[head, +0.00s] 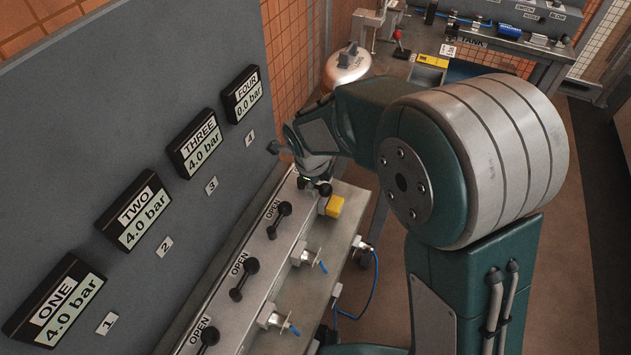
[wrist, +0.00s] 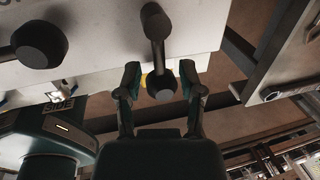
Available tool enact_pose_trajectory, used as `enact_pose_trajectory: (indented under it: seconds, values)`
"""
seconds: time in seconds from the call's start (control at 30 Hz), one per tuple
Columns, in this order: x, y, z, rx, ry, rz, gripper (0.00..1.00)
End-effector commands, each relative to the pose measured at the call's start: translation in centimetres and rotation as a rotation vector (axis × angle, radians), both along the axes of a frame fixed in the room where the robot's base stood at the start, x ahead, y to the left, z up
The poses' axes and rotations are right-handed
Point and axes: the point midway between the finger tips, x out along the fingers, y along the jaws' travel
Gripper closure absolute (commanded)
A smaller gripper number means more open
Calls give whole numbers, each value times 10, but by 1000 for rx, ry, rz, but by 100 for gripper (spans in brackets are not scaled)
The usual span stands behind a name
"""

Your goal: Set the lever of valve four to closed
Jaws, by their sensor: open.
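The gauge marked FOUR (head: 243,94) reads 0.0 bar at the far end of the grey panel. Valve four's lever (head: 322,188) is at the far end of the row, partly hidden by my arm. In the wrist view a dark lever (wrist: 157,50) runs from its pivot at the top down to a round knob. My gripper (wrist: 161,78) is open, with one finger on each side of the knob; I cannot tell whether either touches it. In the head view my gripper is mostly hidden behind my wrist.
Gauges ONE (head: 53,302), TWO (head: 134,210) and THREE (head: 199,144) each read 4.0 bar. A neighbouring lever (wrist: 40,44) is left of my gripper.

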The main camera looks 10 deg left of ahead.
Motion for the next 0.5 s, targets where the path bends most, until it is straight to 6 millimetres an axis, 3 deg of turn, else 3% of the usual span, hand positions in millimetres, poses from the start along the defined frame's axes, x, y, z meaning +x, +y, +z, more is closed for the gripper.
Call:
enact_pose_trajectory:
  seconds: [0.17,0.5]
  values:
    - [-2,1,17,2,-4,2,50]
    - [-15,5,85,3,-5,1,50]
